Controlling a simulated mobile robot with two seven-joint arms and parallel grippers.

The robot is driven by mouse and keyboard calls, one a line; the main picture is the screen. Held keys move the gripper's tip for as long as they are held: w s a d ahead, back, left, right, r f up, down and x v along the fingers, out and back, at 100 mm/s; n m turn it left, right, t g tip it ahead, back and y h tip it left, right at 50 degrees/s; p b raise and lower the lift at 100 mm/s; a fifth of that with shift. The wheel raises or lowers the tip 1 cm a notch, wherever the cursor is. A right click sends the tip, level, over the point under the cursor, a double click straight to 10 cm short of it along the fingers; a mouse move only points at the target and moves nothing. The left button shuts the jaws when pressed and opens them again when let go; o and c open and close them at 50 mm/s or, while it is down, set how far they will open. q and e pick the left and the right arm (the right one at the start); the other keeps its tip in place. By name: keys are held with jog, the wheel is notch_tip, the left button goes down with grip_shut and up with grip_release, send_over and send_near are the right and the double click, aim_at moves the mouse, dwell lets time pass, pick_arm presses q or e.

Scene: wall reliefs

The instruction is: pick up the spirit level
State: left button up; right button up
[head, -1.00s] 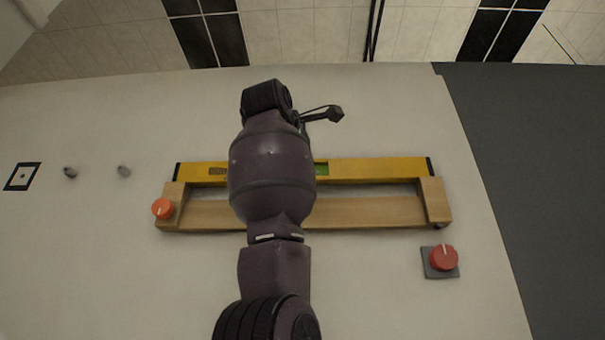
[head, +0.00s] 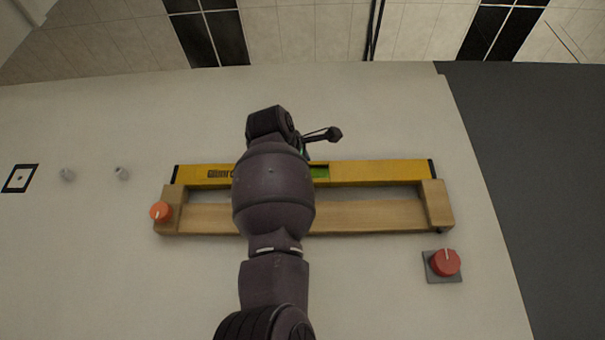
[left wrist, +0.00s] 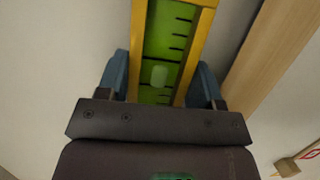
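The spirit level (head: 380,172) is a long yellow bar with dark end caps and a green window. It lies level along the wooden holder (head: 350,217), at its two end blocks. My left arm covers its middle in the head view, and my left gripper's fingers are hidden there. In the left wrist view, the blue fingers of my left gripper (left wrist: 162,80) stand on either side of the spirit level (left wrist: 168,45) at its green vial. They are close against its edges; whether they press on it I cannot tell. My right gripper is not in view.
An orange knob (head: 160,212) sits by the holder's left end. A red knob on a grey plate (head: 444,263) is below its right end. Two small pegs (head: 121,173) and a black-framed square (head: 20,178) are at the left. The pale wall above the level is clear.

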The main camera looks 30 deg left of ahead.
pick_arm(q)
jog(key=c, duration=0.5)
jog(key=shift+r, duration=0.1)
jog(key=shift+r, duration=0.55)
jog(key=shift+s+d+b, duration=0.9)
jog(key=shift+s+d, duration=0.4)
jog(key=shift+s, duration=0.85)
jog(key=shift+s+d+b, duration=0.9)
jog(key=shift+s+d, duration=0.4)
jog(key=shift+s, duration=0.85)
jog(key=shift+s+d+b, duration=0.9)
jog(key=shift+s+d, duration=0.4)
jog(key=shift+s, duration=0.85)
